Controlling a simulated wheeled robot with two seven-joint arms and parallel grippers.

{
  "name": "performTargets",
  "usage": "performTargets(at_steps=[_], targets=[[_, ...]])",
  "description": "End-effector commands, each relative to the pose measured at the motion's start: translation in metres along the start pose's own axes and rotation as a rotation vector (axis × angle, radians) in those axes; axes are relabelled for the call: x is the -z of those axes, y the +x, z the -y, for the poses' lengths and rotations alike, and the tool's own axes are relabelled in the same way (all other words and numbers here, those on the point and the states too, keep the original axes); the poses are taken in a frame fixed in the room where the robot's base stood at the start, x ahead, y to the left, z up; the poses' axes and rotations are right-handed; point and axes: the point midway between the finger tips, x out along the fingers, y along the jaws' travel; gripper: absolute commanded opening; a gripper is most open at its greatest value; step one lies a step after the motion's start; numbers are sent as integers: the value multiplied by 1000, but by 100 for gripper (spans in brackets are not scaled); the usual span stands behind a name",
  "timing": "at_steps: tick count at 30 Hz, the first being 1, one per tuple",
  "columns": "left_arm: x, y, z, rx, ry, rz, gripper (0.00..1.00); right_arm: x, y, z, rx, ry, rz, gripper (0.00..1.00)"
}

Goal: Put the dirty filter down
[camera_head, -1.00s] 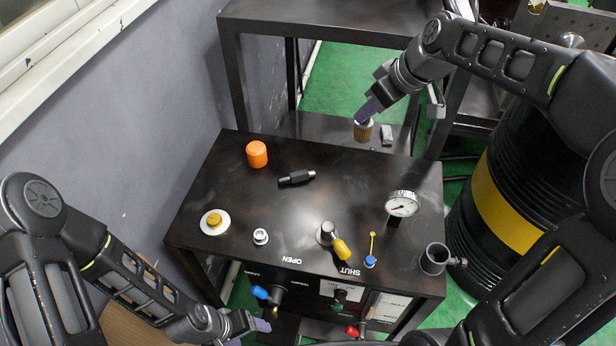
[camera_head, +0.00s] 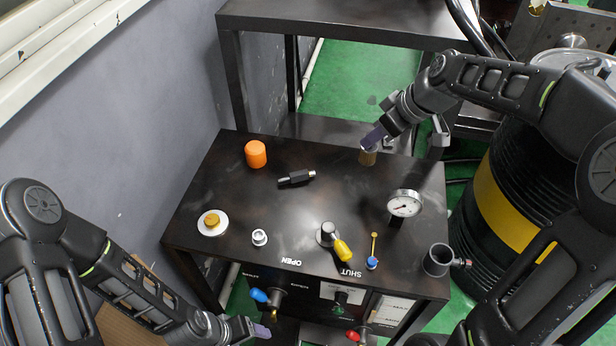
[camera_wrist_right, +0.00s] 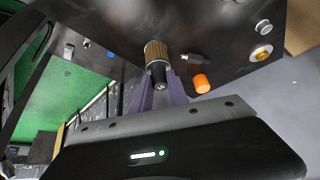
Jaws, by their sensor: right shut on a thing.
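The dirty filter (camera_head: 368,156) is a small tan, ribbed cylinder at the back right edge of the dark bench top (camera_head: 330,200). My right gripper (camera_head: 373,138) is shut on it from above, with purple fingers around its upper end. In the right wrist view the filter (camera_wrist_right: 156,52) stands out past the fingertips, with a black part between the fingers. The filter's lower end is at or just above the bench top; I cannot tell if it touches. My left gripper (camera_head: 262,331) is at the bench's front, and its finger gap does not show clearly.
A pressure gauge (camera_head: 404,204), a yellow-handled valve (camera_head: 341,248) and a grey cup (camera_head: 437,260) are nearer the front. A black and yellow drum (camera_head: 502,205) stands to the right.

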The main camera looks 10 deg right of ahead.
Motion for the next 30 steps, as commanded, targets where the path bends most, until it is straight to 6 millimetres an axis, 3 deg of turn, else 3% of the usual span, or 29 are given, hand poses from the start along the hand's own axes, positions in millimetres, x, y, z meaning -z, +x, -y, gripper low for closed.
performTargets(at_steps=[5, 9, 13, 23, 30], targets=[[0, -17, -7, 0, 0, 0, 70, -6, -5, -5, 0, 6, 1, 0], [0, -24, -9, 0, 0, 1, 70, 3, -3, 2, 27, -44, -3, 0], [0, -22, -9, 0, 0, 2, 70, 18, 0, 14, 61, -109, -5, 0], [0, -22, -8, 0, 0, 2, 70, 17, 1, 14, 69, -121, -5, 0], [0, -25, -10, 0, 0, 2, 70, 2, 25, 14, 73, -118, -2, 0]])
